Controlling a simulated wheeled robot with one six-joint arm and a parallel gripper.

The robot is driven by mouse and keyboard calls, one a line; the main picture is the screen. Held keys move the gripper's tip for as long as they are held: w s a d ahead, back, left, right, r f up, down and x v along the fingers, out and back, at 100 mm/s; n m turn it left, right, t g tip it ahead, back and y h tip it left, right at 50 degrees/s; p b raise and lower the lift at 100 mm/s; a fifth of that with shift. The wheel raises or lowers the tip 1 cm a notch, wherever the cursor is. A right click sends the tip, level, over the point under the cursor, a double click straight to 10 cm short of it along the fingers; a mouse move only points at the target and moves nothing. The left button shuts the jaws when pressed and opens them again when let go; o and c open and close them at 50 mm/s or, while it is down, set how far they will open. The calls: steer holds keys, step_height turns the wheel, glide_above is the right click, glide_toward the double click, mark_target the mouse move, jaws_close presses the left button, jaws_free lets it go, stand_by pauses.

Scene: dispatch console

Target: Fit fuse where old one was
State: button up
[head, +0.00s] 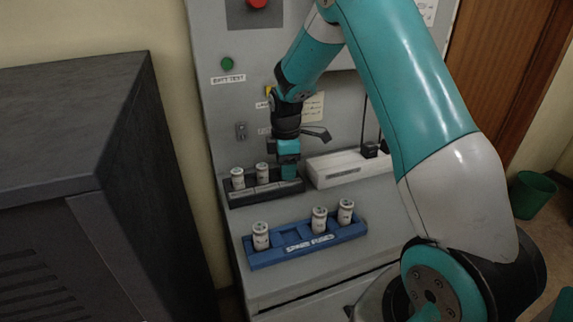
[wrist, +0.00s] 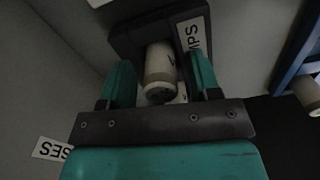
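The black fuse holder (head: 268,195) sits at the back of the console ledge. Two pale fuses stand upright in it, the left one (head: 237,178) and the middle one (head: 262,172). My gripper (head: 288,172) points down over the holder's right end. In the wrist view its two teal fingers (wrist: 162,82) are open on either side of a pale fuse (wrist: 160,68), with a narrow gap each side. This fuse stands at the holder's end; the gripper hides it in the head view. How deep it sits cannot be told.
A blue spare-fuse rack (head: 293,257) lies in front, with fuses at its left (head: 260,238) and right (head: 319,220), (head: 346,212), and a bare place between. A white box (head: 345,168) with cables stands close right of my gripper. A dark cabinet (head: 75,150) is at left.

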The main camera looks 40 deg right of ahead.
step_height(320, 180, up, 12)
steer(key=b, duration=0.1)
steer(key=s+a+r+m+y, duration=0.1)
steer(key=s+a+r, duration=0.1)
steer(key=s+a, duration=0.55)
steer(key=s+a+r+m+y, duration=0.1)
steer(key=s+a+r+m, duration=0.15)
steer(key=s+a, duration=0.5)
steer(key=s+a+m+y, duration=0.2)
steer(key=s+a, duration=0.7)
steer(key=s, duration=0.4)
steer(key=shift+f, duration=0.3)
steer(key=shift+m, duration=0.25)
